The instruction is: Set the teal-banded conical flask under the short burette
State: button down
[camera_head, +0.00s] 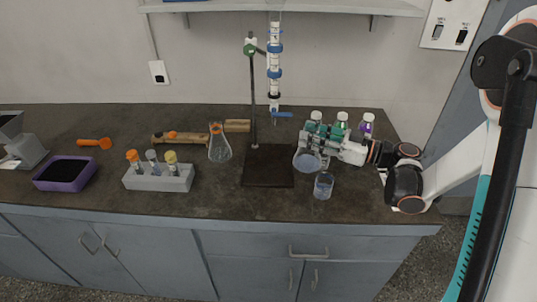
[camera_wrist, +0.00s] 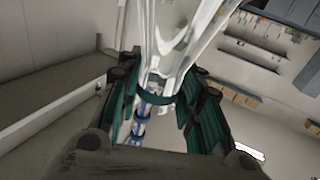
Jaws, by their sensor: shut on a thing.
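The teal-banded conical flask (camera_head: 306,161) is clear glass, just right of the stand's dark base plate. My gripper (camera_head: 318,135) is shut on it near the neck. Whether the flask touches the bench is unclear. The burette (camera_head: 274,60) hangs upright on the stand, with blue rings and a blue stopcock above the base plate (camera_head: 268,178). It is the only burette in view. The flask is to the right of its tip.
A clear beaker (camera_head: 323,186) stands close in front of the flask. Several capped bottles (camera_head: 367,123) stand behind my gripper. An orange-banded flask (camera_head: 219,146) stands left of the stand. A grey tube rack (camera_head: 158,178) is farther left. The base plate is bare.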

jog(key=w+a+f+b, duration=0.4)
jog(key=a+f, duration=0.2)
jog(key=a, duration=0.4)
jog(key=shift+w+f, duration=0.3)
jog(key=shift+w, duration=0.05)
jog(key=shift+a, duration=0.1)
jog(key=shift+f, duration=0.1)
jog(key=c, duration=1.1)
grip_release()
